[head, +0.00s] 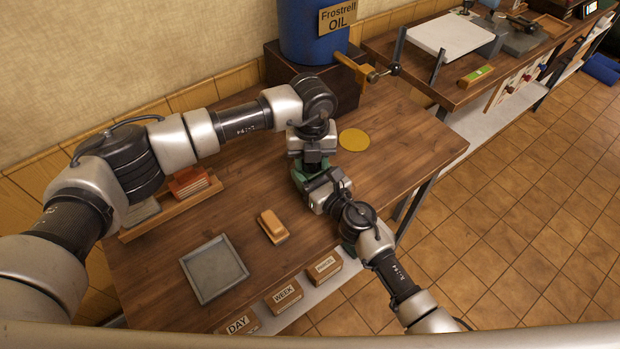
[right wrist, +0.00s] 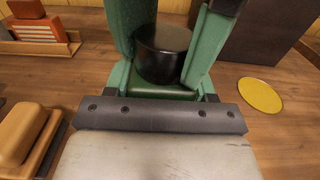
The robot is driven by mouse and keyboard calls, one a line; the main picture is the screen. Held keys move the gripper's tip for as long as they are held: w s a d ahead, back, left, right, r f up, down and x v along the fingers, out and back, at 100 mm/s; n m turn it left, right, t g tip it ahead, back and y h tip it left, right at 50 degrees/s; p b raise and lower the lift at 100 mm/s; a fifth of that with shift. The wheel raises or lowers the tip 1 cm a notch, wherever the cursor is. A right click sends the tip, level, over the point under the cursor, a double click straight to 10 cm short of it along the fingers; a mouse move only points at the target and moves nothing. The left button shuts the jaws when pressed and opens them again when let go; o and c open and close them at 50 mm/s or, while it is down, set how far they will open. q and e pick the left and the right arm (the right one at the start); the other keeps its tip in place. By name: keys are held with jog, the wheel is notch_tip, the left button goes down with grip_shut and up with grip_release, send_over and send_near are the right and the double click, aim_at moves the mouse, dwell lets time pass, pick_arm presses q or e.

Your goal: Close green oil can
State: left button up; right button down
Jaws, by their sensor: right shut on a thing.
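The green oil can (head: 303,178) is mostly hidden by my two grippers, near the right part of the wooden bench. In the right wrist view a dark round piece (right wrist: 163,52) stands between two green uprights. I cannot tell clearly which green parts belong to the can and which to my gripper. My right gripper (head: 322,187) reaches in from the front right and is shut on the can. My left gripper (head: 312,153) points down from above at the same place. Its fingertips are hidden, so its opening does not show.
A yellow disc (head: 354,139) lies just right of the grippers. A blue oil drum (head: 305,40) with a tap stands on a dark box behind. A grey tray (head: 214,268) and a tan block (head: 272,226) lie front left. Several labelled boxes sit below the front edge.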

pick_arm(q)
jog(key=o, duration=0.4)
jog(key=shift+d, duration=0.1)
jog(key=shift+r, duration=2.3)
jog(key=shift+c, duration=0.3)
jog(key=shift+s+r+n, duration=0.1)
jog(key=shift+r+n, duration=0.5)
jog(key=shift+n, duration=0.6)
notch_tip(320, 180, up, 2)
jog(key=n, duration=0.4)
jog(key=shift+r, duration=0.1)
